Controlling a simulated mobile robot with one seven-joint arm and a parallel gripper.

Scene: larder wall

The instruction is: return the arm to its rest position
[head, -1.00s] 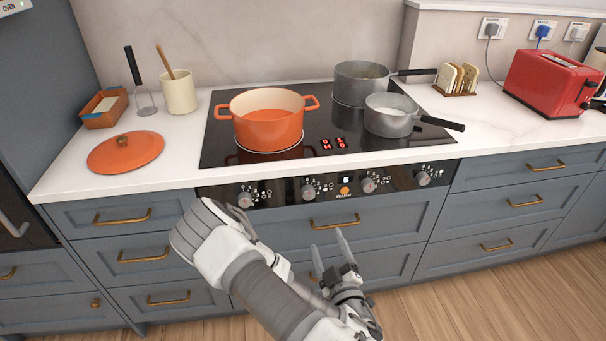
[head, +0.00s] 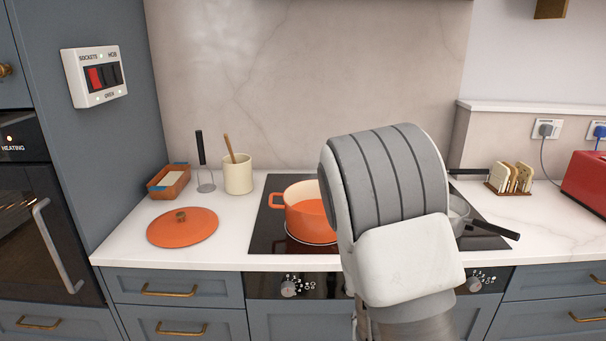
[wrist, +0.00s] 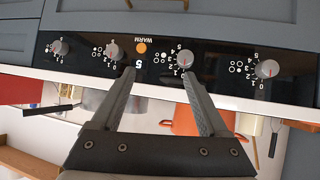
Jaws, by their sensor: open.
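My arm fills the centre of the head view, its white and grey link in front of the hob; my gripper is hidden there. In the wrist view my gripper (wrist: 168,98) is open and empty, its two grey fingers apart in front of the hob's control panel (wrist: 205,62). That view is upside down. No object is between the fingers, and I cannot tell how far they are from the panel.
The orange pot (head: 303,215) stands on the black hob (head: 268,228), partly behind my arm. A grey saucepan (head: 459,212) is mostly hidden. The orange lid (head: 182,228), cream utensil pot (head: 238,175), toast rack (head: 512,178) and red toaster (head: 587,183) stand on the white worktop (head: 130,238).

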